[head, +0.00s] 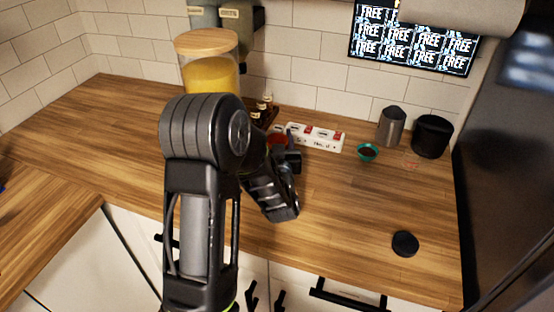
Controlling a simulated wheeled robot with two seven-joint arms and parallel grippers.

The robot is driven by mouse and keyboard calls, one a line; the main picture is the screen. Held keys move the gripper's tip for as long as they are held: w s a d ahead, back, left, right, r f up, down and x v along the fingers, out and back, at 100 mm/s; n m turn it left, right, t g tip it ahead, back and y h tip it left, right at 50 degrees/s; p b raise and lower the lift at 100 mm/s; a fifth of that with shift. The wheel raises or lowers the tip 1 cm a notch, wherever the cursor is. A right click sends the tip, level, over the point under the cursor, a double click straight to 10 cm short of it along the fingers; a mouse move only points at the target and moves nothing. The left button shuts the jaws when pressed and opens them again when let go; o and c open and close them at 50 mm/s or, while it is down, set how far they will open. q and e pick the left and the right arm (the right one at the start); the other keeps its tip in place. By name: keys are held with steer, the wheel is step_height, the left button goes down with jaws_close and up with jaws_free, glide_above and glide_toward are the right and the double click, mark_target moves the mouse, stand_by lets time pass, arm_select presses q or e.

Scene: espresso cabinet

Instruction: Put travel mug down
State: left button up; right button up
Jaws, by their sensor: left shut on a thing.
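My left arm comes up from the bottom and bends over the wooden counter (330,215). My left gripper (287,160) is beyond the wrist, in front of the white power strip. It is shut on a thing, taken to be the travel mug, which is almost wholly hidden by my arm. A small red patch shows beside the fingers, but I cannot tell if it is part of it. I cannot tell whether the held thing touches the counter. My right gripper is not in view.
A wooden-lidded jar (209,75) stands behind my arm. A black disc (405,244) lies front right. The counter's right middle is clear.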

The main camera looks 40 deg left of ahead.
arm_select(q)
jaws_close()
stand_by(0.5)
step_height(320, 180, up, 10)
stand_by(0.5)
stand_by(0.4)
